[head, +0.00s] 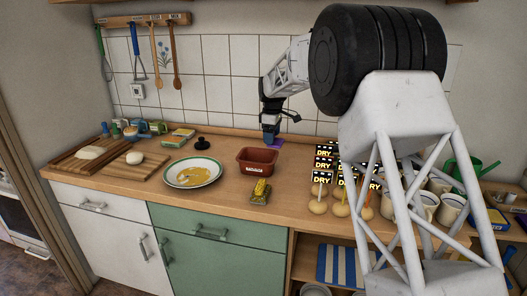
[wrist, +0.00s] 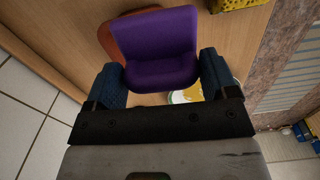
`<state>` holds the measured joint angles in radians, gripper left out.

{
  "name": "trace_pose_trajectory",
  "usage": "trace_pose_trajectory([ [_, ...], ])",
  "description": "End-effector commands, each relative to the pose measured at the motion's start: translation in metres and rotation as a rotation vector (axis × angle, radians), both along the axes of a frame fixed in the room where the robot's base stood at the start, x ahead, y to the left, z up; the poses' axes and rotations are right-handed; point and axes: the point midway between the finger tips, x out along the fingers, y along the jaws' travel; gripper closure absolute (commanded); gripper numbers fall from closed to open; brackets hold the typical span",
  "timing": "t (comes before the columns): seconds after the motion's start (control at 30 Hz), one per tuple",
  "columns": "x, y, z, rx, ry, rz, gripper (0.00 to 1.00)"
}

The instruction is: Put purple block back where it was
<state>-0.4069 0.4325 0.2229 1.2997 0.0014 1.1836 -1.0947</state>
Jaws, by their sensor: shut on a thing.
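The purple block (wrist: 158,50) sits between the two blue fingers of my gripper (wrist: 165,80) in the wrist view. My gripper is shut on it. In the head view my gripper (head: 270,135) points down at the back of the counter, behind the reddish-brown dish (head: 257,161). Only a small part of the purple block (head: 278,143) shows there, beside the fingertips. I cannot tell whether the block touches the counter. The dish (wrist: 112,42) shows partly behind the block in the wrist view.
A green-rimmed plate (head: 193,172) with yellow food lies left of the dish. A yellow grater-like object (head: 261,192) lies in front. Black DRY signs (head: 325,163) and several onion-like items (head: 318,207) stand right. Cutting boards (head: 133,167) lie left. The tiled wall (head: 225,90) is close behind.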

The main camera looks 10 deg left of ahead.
Motion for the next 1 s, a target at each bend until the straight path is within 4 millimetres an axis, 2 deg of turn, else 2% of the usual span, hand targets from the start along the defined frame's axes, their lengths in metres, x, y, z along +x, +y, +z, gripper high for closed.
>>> trace_pose_trajectory([
  [0.17, -0.009, 0.004, -0.003, 0.0, 0.0, 0.004, 0.47],
  [0.37, -0.036, 0.014, -0.014, 0.0, 0.001, 0.012, 0.47],
  [0.57, -0.08, 0.028, -0.032, 0.0, 0.001, 0.024, 0.47],
  [1.0, -0.194, 0.047, -0.077, 0.0, 0.002, 0.054, 0.47],
])
